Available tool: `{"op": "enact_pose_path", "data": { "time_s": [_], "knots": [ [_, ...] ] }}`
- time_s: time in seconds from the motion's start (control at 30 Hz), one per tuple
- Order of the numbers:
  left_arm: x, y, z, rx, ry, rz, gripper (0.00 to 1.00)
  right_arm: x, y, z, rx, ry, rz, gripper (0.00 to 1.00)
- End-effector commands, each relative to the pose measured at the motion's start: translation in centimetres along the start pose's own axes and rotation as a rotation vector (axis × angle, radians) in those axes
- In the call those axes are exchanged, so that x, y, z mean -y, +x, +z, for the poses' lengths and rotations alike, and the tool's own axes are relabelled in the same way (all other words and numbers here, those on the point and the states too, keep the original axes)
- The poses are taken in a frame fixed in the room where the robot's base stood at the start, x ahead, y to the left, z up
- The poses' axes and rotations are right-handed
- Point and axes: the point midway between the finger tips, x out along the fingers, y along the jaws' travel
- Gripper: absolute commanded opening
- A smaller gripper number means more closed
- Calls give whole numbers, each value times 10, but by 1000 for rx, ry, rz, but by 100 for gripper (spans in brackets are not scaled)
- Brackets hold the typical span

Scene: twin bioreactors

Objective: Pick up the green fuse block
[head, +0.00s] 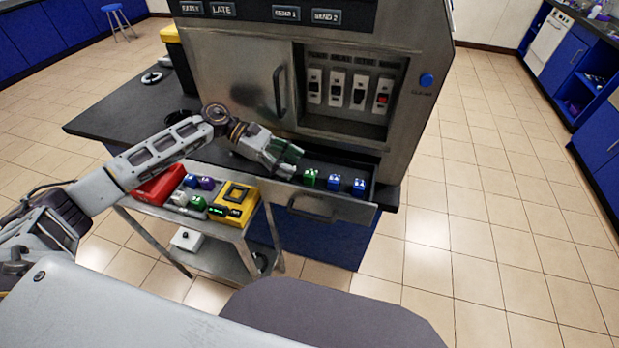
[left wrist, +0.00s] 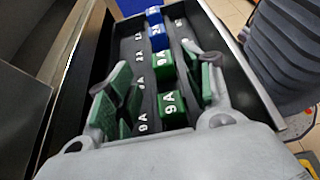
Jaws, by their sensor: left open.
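Green fuse blocks marked 9 A lie in a row in an open drawer (head: 347,208) under the steel machine. One green block (head: 310,178) shows just right of my left gripper (head: 294,161) in the head view. The left wrist view shows two: a nearer green block (left wrist: 172,109) and a farther green block (left wrist: 163,72). My left gripper (left wrist: 164,78) is open, its green-padded fingers on either side of the row, with gaps visible. I cannot tell whether the fingertips are lower than the block tops. In the head view the gripper hides the nearer green block. My right gripper is out of view.
Two blue blocks (head: 333,182) (head: 359,185) continue the row to the right. The drawer walls are close around the fingers. A steel trolley (head: 224,231) at left carries a yellow case (head: 235,204), a red case (head: 160,185) and several loose blocks. The machine's panel (head: 235,90) rises behind.

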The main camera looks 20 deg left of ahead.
Motion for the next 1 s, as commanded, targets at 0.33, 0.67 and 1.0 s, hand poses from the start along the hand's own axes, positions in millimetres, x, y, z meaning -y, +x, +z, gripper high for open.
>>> {"op": "enact_pose_path", "data": {
  "time_s": [0.33, 0.67, 1.0],
  "knots": [
    [3, 31, -1, 2, -1, -2, 52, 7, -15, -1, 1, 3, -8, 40],
    [2, 47, -3, 0, 0, 2, 52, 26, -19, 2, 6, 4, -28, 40],
    [2, 47, -3, 0, 0, 1, 52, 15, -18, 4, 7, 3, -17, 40]
  ]
}}
